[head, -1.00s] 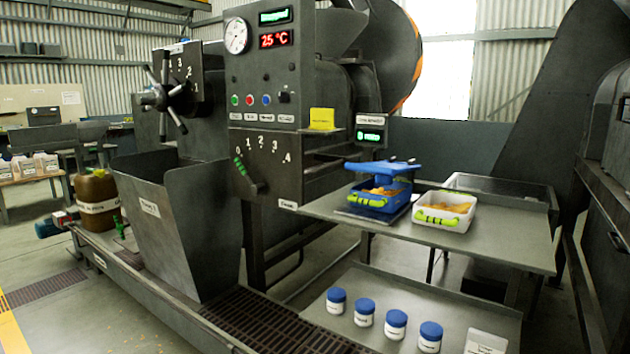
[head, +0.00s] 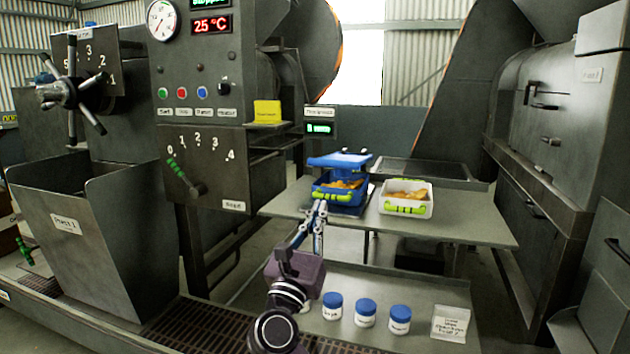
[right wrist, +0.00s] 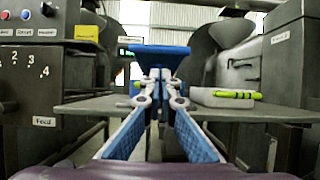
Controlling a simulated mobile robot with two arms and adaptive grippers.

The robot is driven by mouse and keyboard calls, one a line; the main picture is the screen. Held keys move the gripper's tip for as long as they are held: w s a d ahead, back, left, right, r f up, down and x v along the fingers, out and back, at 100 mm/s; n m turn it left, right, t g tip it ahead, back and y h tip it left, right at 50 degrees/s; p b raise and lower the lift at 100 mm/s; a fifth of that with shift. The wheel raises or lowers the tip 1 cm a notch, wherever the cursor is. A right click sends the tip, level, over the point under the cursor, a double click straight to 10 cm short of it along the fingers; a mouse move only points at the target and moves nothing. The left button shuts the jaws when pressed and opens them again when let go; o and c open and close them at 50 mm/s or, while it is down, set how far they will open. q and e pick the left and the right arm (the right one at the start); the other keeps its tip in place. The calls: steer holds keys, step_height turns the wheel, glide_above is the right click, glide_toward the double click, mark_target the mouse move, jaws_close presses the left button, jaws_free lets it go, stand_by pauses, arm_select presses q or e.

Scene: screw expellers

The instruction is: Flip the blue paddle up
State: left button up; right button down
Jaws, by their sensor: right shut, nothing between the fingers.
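The blue paddle (head: 340,160) is a flat, roughly level plate just above the blue bin (head: 342,195) on the grey metal shelf. It also shows in the right wrist view (right wrist: 160,56), straight beyond the fingers. My right gripper (head: 321,204) reaches up from below, its fingers pointing at the front of the blue bin. In the right wrist view my right gripper (right wrist: 160,75) has its fingertips together with nothing between them, just under the paddle in the picture. Whether they touch the paddle or bin cannot be told. My left gripper is not in view.
A white bin (head: 405,208) with a green handle stands right of the blue bin on the shelf (head: 470,229). Several blue-capped jars (head: 365,312) stand on the lower shelf. A control panel with a lever (head: 185,178) is to the left. The shelf's right part is clear.

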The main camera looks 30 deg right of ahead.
steer(key=shift+d, duration=0.1)
steer(key=x, duration=0.9)
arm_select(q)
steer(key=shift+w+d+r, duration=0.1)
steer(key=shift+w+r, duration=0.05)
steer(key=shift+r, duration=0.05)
arm_select(e)
steer(key=shift+w+d+r, duration=0.15)
steer(key=shift+w+d, duration=0.15)
steer(key=shift+w+r, duration=0.1)
steer(key=shift+r, duration=0.4)
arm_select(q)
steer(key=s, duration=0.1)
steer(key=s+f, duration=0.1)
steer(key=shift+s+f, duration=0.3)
